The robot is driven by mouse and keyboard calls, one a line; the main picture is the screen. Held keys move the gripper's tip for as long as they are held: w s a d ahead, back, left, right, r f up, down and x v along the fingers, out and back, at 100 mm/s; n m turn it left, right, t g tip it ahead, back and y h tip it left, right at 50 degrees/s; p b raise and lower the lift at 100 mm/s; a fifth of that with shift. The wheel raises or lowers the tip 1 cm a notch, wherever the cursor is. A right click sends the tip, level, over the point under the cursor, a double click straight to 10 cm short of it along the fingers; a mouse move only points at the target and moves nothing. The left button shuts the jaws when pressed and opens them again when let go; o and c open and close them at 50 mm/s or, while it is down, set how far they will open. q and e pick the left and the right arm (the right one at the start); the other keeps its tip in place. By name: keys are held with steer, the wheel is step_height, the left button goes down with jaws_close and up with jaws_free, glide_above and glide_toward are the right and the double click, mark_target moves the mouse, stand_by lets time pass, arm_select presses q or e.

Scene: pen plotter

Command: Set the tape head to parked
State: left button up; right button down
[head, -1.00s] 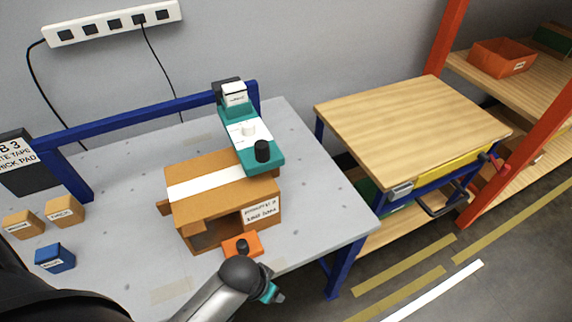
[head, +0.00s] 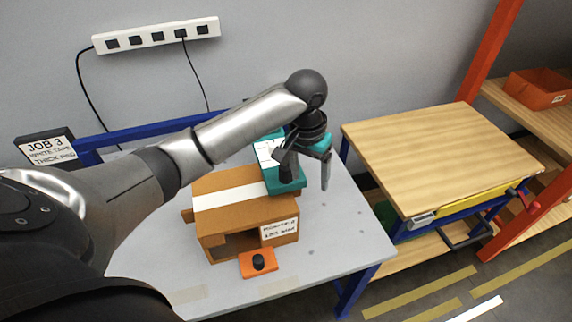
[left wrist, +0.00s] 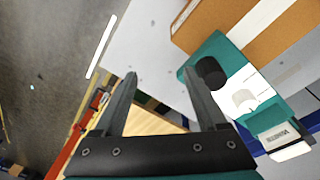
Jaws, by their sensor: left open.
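The tape head, a teal carriage (head: 286,187) on a blue rail at the back of the table, is partly hidden behind my left arm in the head view. In the left wrist view the teal carriage (left wrist: 236,64) shows a black knob (left wrist: 211,72) and a white round part (left wrist: 242,99). My left gripper (head: 303,181) is open and points down beside the carriage. In the left wrist view the gripper (left wrist: 160,78) is empty; the black knob lies just right of the right finger, outside the jaws. I cannot tell the height gap. My right gripper is out of view.
A brown box (head: 225,224) with a white strip sits under the tape head. An orange block with a black knob (head: 258,262) is in front of it. A wooden-topped bench (head: 440,150) stands right. A sign (head: 48,150) reads JOB 3, white tape, thick pad.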

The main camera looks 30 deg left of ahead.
mark_target(286, 168)
arm_select(q)
steer(key=w+a+r+n+g, duration=0.1)
steer(key=a+r+n, duration=0.1)
steer(key=a+r, duration=0.3)
steer(key=w+a+r+n, duration=0.1)
steer(key=a+r, duration=0.1)
steer(key=r, duration=0.5)
steer(key=shift+y, duration=0.4)
steer(key=f, duration=1.5)
steer(key=shift+s+f, duration=0.2)
steer(key=shift+s, duration=0.1)
jaws_close()
steer(key=shift+r, duration=0.1)
